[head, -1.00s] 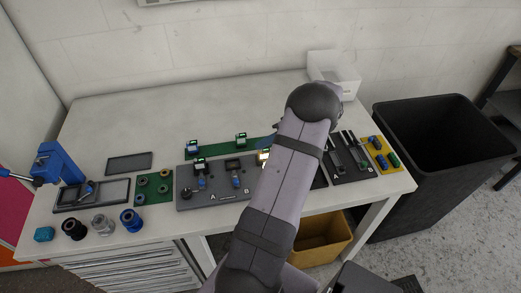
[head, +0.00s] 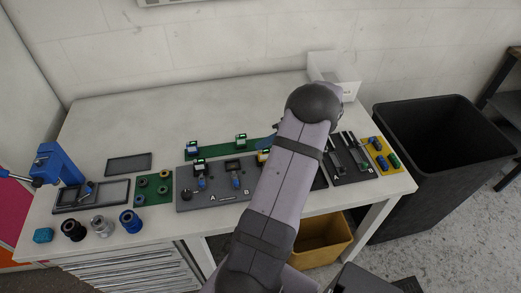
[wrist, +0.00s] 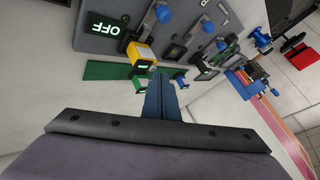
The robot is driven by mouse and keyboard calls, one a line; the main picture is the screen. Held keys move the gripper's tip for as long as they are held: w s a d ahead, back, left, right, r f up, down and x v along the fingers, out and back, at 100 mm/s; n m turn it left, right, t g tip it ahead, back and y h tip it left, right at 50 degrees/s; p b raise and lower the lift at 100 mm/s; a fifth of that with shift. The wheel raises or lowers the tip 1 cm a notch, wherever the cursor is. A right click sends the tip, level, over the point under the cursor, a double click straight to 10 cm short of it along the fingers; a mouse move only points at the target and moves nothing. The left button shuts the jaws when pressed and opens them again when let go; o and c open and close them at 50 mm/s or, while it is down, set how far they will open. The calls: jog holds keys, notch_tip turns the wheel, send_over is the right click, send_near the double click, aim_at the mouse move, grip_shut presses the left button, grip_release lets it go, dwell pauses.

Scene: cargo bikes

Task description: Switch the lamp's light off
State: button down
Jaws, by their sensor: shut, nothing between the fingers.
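My gripper (wrist: 160,82) shows in the wrist view as blue fingers shut together with nothing between them. Its tips point at a yellow housing (wrist: 140,54) with a small green-lit display, close by; I cannot tell whether they touch. A dark display (wrist: 105,28) beside it shows a lit green "OFF", upside down. A blue knob (wrist: 164,13) is near both on the grey panel (wrist: 70,40). I cannot tell for certain which part is the lamp. In the head view the yellow housing (head: 263,156) shows partly at my arm's edge, and my arm hides my fingers.
The grey panel (head: 205,203) carries several other small devices with blue parts. A green strip (head: 215,149) lies behind it. A yellow board (head: 372,142) and a black bin (head: 440,140) are to the right. The bench's back left (head: 120,105) is clear.

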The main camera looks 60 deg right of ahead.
aim_at(264, 152)
jog(key=shift+r, duration=0.4)
jog(key=shift+r, duration=0.1)
notch_tip(264, 152, up, 6)
jog(key=p, duration=0.2)
jog(key=shift+p, duration=0.4)
dwell(0.4)
